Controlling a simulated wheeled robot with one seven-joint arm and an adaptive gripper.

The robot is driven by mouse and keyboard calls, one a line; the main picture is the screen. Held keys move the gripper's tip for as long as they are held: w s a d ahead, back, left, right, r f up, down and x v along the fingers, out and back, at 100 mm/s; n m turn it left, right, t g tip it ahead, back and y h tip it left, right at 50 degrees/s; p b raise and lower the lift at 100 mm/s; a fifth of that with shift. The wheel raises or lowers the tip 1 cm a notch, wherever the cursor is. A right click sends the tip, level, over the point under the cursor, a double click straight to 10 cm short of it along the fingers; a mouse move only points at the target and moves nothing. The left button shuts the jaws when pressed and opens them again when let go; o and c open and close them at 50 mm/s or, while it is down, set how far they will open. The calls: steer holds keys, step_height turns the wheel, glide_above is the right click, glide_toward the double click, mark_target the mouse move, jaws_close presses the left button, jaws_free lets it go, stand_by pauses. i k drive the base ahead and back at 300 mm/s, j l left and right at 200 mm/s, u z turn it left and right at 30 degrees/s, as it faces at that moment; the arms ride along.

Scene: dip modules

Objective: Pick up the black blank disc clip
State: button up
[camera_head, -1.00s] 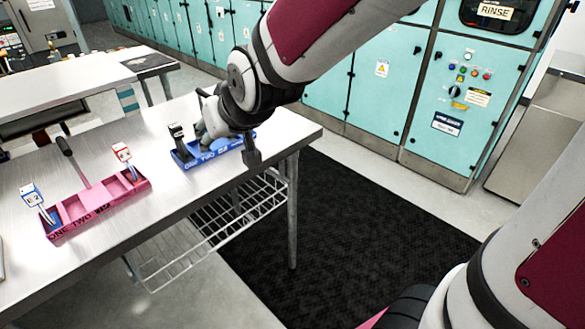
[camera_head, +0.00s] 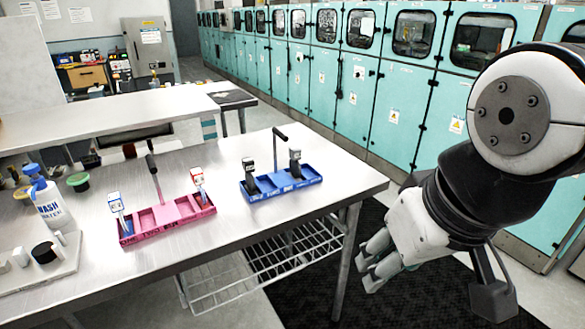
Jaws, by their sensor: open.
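A blue tray (camera_head: 283,188) stands on the table near its right end, with a black upright handle (camera_head: 278,146). Two black clips stand in it, a left one (camera_head: 250,175) and a right one (camera_head: 295,163). Both have small dark heads; whether either is blank is too small to tell. My gripper (camera_head: 368,263) is open and empty. It appears in front of and to the right of the blue tray, beyond the table's right edge in the picture, with its fingers pointing left and down. It touches neither clip.
A pink tray (camera_head: 166,216) with a white-and-blue clip (camera_head: 117,207) and a white-and-red clip (camera_head: 198,180) stands left of the blue tray. A wash bottle (camera_head: 48,203) and a white board (camera_head: 36,275) are further left. A wire shelf (camera_head: 265,270) hangs below.

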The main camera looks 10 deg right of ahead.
mark_target(247, 163)
steer(key=i+l+u, duration=0.15)
steer(key=i+u, duration=0.15)
steer(key=i, duration=0.15)
steer(key=i+l+u, duration=0.3)
steer(key=i, duration=0.15)
steer(key=i+l+u, duration=0.3)
steer(key=i, duration=0.15)
